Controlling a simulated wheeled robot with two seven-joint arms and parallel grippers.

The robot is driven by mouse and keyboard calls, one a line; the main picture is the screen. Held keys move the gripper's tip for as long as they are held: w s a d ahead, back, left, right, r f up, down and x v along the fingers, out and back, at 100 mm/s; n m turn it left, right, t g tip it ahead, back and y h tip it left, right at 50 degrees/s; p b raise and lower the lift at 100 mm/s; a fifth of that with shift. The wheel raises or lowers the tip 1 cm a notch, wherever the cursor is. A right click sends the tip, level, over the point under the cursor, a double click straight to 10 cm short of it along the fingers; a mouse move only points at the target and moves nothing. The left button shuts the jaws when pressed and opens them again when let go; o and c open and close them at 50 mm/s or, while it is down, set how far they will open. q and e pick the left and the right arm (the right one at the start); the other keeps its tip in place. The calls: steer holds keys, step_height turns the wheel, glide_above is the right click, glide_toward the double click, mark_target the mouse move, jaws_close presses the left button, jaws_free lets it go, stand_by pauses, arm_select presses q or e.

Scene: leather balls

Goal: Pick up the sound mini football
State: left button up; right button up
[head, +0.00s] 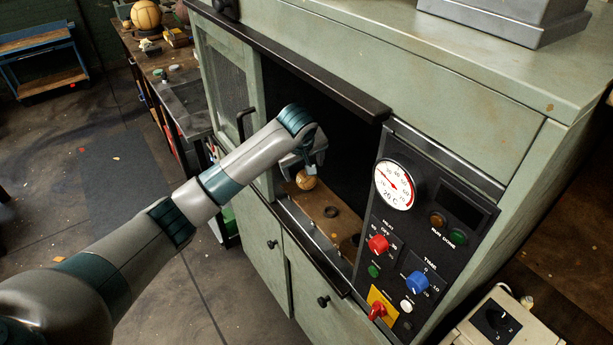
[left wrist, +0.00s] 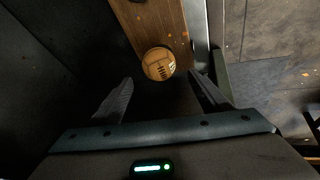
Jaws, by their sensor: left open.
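A small tan leather ball (head: 306,180) with a laced panel sits on a wooden board (head: 322,207) inside the open cabinet chamber. It also shows in the left wrist view (left wrist: 158,64), at the near end of the board. My left gripper (head: 311,170) is open and reaches into the chamber just above the ball. In the left wrist view its two fingers (left wrist: 160,84) stand apart, and the ball lies just beyond the tips, roughly centred between them. No contact shows. My right gripper is not in view.
The green cabinet has a dark top edge (head: 300,65) over the opening. A control panel (head: 420,240) with dial and knobs stands right of it. A dark round piece (head: 331,211) lies on the board. A larger ball (head: 145,14) sits on a cluttered bench at the back left.

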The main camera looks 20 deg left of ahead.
mark_target(306, 177)
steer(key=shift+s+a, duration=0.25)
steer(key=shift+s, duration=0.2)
arm_select(q)
steer(key=shift+f, duration=0.15)
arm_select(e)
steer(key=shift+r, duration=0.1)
arm_select(q)
steer(key=shift+w+d+f+p, duration=0.1)
steer(key=shift+w+f+p, duration=0.05)
steer(key=shift+f+p, duration=0.45)
steer(key=p+x, duration=0.1)
steer(key=x, duration=0.1)
steer(key=shift+d+f+p, duration=0.15)
steer(key=shift+f+p, duration=0.2)
steer(key=shift+f, duration=0.05)
steer(key=shift+w+f, duration=0.2)
steer(key=shift+f, duration=0.35)
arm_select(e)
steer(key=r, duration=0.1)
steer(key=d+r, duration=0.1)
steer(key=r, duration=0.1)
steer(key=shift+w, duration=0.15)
arm_select(q)
steer(key=shift+c, duration=0.4)
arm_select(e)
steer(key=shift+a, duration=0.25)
